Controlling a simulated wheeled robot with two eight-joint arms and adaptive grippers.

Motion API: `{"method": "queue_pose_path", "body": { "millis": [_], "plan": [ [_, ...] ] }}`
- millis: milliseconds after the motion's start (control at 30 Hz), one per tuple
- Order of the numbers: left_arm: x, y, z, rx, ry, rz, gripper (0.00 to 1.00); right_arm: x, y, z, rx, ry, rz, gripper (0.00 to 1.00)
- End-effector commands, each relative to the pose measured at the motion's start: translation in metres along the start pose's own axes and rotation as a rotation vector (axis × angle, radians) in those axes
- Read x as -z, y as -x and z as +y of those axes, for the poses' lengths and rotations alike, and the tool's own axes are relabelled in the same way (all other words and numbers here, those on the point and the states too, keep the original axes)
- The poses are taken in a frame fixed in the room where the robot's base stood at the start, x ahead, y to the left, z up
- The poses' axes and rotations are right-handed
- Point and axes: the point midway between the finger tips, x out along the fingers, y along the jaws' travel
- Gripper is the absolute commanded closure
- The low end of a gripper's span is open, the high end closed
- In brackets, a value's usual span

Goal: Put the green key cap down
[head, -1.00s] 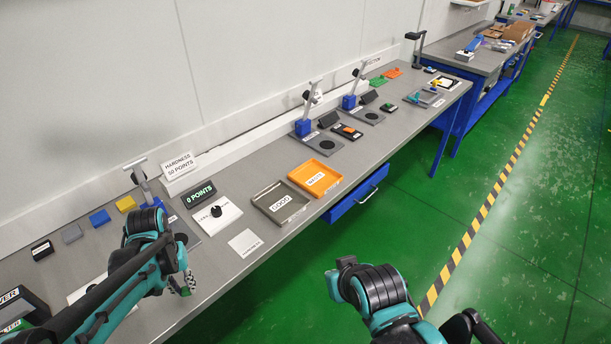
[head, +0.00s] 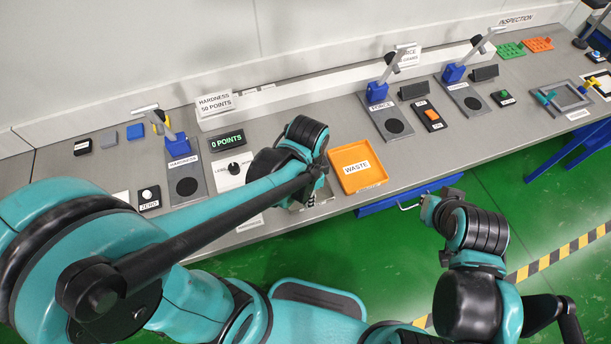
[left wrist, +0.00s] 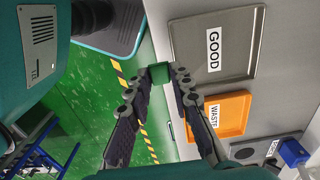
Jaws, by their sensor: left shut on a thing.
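The green key cap (left wrist: 160,73) is a small dark green block between the fingertips of my left gripper (left wrist: 160,75) in the left wrist view. The gripper is shut on it. The grey GOOD tray (left wrist: 241,40) lies just right of the cap there, apart from it in the picture. In the head view my left gripper (head: 313,194) is at the bench's front edge, left of the orange WASTE tray (head: 374,180). My arm hides the cap and most of the GOOD tray there. My right gripper (head: 430,207) is over the floor, its jaws unclear.
The WASTE tray also shows in the left wrist view (left wrist: 235,116), beside the GOOD tray. A hardness stand (head: 187,165) and a 0 POINTS display (head: 227,141) stand to the left. The force stand (head: 395,118) is behind the WASTE tray. Bare bench (head: 465,140) lies to its right.

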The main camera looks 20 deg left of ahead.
Motion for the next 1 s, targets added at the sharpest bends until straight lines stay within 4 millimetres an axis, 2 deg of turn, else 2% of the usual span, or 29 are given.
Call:
{"method": "queue_pose_path", "body": {
  "millis": [300,500,667,900,1000],
  "plan": [
    [0.019,-0.048,-0.068,0.0,-0.005,0.0,0.89,-0.016,-0.022,0.0,0.0,0.0,0.0,1.0],
    [0.028,-0.066,-0.1,0.0,-0.006,0.0,0.89,-0.021,-0.029,0.0,0.0,0.0,0.0,1.0],
    [0.03,-0.071,-0.107,0.0,-0.006,0.0,0.89,-0.022,-0.03,0.0,0.0,0.0,0.0,1.0],
    [0.03,-0.105,-0.107,0.0,-0.006,0.0,0.89,-0.03,-0.042,0.0,0.0,0.0,0.0,1.0],
    [0.03,-0.11,-0.106,0.0,-0.006,0.0,0.89,-0.031,-0.043,0.0,0.0,0.0,0.0,1.0]
  ]
}}
